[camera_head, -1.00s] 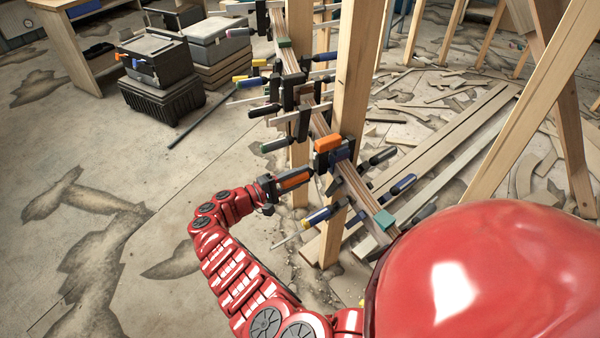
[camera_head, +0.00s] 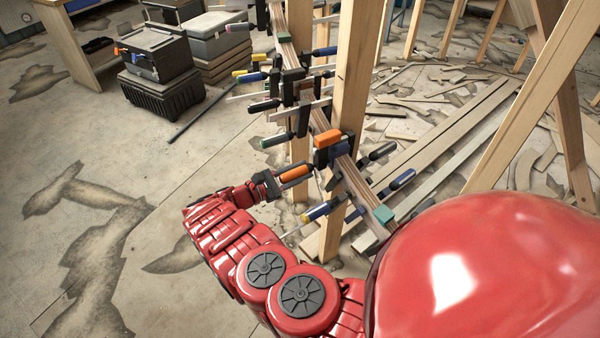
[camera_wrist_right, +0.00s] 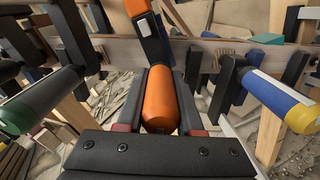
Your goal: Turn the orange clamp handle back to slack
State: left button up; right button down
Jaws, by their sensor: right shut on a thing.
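The orange clamp handle (camera_head: 294,173) sticks out to the left from a dark clamp on the curved wooden stringer (camera_head: 358,182). My right gripper (camera_head: 274,183) is shut on this handle from its outer end. In the right wrist view the orange handle (camera_wrist_right: 160,103) lies lengthwise between the two dark fingers of my right gripper (camera_wrist_right: 159,85). The handle's far end runs under the clamp's dark bar, which has an orange cap (camera_wrist_right: 136,6). The orange cap also shows in the head view (camera_head: 327,138). My left gripper is not in view.
Several other clamps line the stringer, with a green-and-black handle (camera_head: 277,140) and a blue-and-yellow one (camera_head: 321,211) close by. An upright wooden post (camera_head: 354,75) stands behind. Toolboxes (camera_head: 160,75) stand at the far left.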

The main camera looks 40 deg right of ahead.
jog(key=shift+f+n+b, duration=0.1)
jog(key=shift+n+b, duration=0.4)
jog(key=shift+n, duration=0.7)
jog(key=c, duration=0.5)
grip_release()
jog(key=shift+c, duration=0.2)
jog(key=w+a+b, duration=0.1)
jog(key=a+b, duration=0.7)
jog(key=a, duration=0.9)
jog(key=shift+w+a, duration=0.15)
jog(key=shift+w, duration=0.15)
